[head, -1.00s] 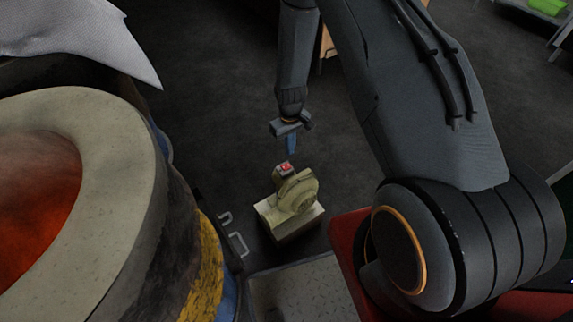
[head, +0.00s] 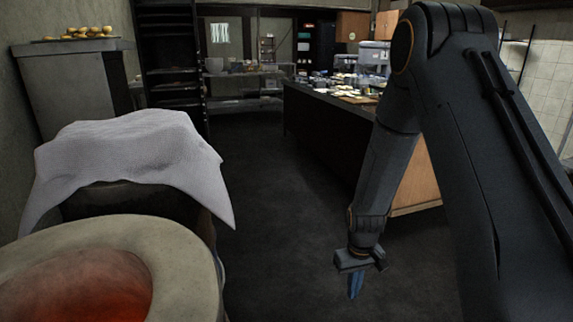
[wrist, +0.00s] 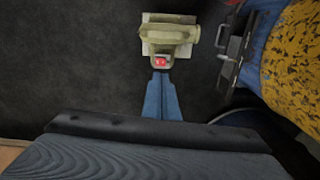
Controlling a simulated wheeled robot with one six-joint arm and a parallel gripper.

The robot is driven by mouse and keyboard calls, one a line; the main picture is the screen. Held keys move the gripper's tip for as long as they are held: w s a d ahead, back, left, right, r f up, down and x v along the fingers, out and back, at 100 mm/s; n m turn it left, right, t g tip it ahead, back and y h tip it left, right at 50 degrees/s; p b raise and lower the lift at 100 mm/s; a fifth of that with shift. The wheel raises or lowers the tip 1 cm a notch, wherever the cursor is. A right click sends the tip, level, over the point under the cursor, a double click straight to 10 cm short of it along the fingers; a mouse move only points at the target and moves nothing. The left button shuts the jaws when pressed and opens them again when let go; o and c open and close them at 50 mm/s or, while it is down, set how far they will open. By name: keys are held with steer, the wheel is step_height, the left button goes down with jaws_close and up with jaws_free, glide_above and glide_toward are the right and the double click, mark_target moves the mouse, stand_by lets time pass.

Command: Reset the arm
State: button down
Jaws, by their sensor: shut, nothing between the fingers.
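My gripper (head: 355,286) hangs pointing down at the lower right of the head view, with its blue fingers together and nothing in them. In the wrist view my gripper (wrist: 160,82) shows its closed blue fingers, with the tips just below a red button in the picture. The button (wrist: 160,62) is on a cream-coloured blower-like device (wrist: 170,32) on the dark floor. The picture does not settle whether the tips touch the button. The device is out of the head view now.
The barrel oven (head: 190,262) with a glowing red inside stands at the lower left, a grey-white cloth (head: 130,150) draped behind it. A long counter (head: 330,135) with food and equipment stands behind my arm. Dark floor (head: 270,215) lies open between oven and counter.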

steer(key=s+r+m+p, duration=0.1)
steer(key=s+r+p, duration=0.2)
steer(key=s+r, duration=0.7)
steer(key=s+r+m+p, duration=0.1)
steer(key=s+r+p, duration=0.2)
steer(key=s+r, duration=0.8)
step_height(320, 180, up, 7)
steer(key=shift+s+f+m+p, duration=0.15)
steer(key=shift+s+m+p, duration=0.1)
steer(key=shift+m+p, duration=0.05)
steer(key=shift+s, duration=0.1)
